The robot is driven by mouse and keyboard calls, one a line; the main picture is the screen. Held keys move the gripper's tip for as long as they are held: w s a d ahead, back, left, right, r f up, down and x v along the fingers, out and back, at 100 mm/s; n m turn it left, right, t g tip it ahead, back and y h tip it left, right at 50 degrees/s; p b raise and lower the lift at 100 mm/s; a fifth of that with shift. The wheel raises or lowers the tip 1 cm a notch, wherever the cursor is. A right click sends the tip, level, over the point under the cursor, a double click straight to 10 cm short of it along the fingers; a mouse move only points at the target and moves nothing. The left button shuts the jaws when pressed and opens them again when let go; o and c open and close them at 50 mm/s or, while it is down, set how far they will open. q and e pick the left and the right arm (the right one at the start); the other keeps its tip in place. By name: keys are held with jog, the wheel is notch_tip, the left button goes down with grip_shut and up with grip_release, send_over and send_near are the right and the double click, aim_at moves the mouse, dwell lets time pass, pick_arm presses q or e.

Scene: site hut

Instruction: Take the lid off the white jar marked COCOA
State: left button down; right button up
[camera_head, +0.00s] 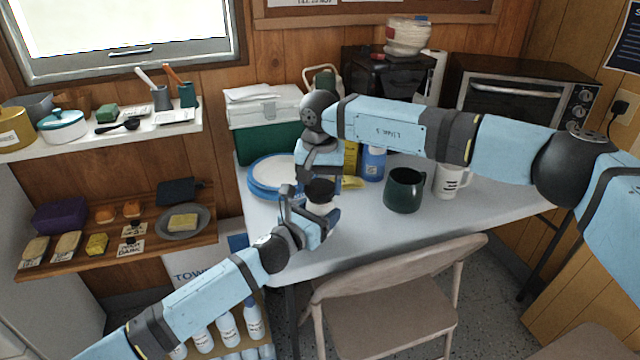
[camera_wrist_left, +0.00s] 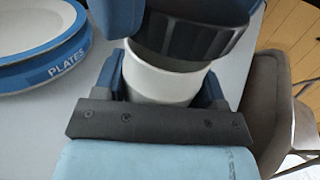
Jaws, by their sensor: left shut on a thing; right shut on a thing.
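The white jar (camera_head: 319,208) is over the front left part of the table (camera_head: 362,228); its marking is hidden. My left gripper (camera_head: 308,211) is shut on the jar's body from the front. In the left wrist view the white jar (camera_wrist_left: 160,84) sits between my left fingers (camera_wrist_left: 162,92). The black ribbed lid (camera_head: 320,190) is above the jar. My right gripper (camera_head: 319,176) is shut on the lid from above. In the left wrist view the lid (camera_wrist_left: 192,40) looks tilted and shifted right, with part of the jar's rim showing below it.
Blue-rimmed plates (camera_head: 268,174) lie left of the jar. A yellow box (camera_head: 351,158), a blue container (camera_head: 373,163), a dark green mug (camera_head: 404,190) and a white mug (camera_head: 450,181) stand to the right. A folding chair (camera_head: 385,300) stands in front of the table.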

aim_at(320, 186)
jog(key=shift+r, duration=2)
pick_arm(q)
jog(key=shift+c, duration=0.6)
grip_release()
jog(key=p+v, duration=0.2)
jog(key=v, duration=0.9)
jog(key=shift+p, duration=0.3)
pick_arm(e)
notch_tip(320, 186, up, 3)
jog(key=shift+f, duration=0.2)
pick_arm(q)
jog(key=shift+s+a, duration=0.3)
jog(key=shift+s, duration=0.1)
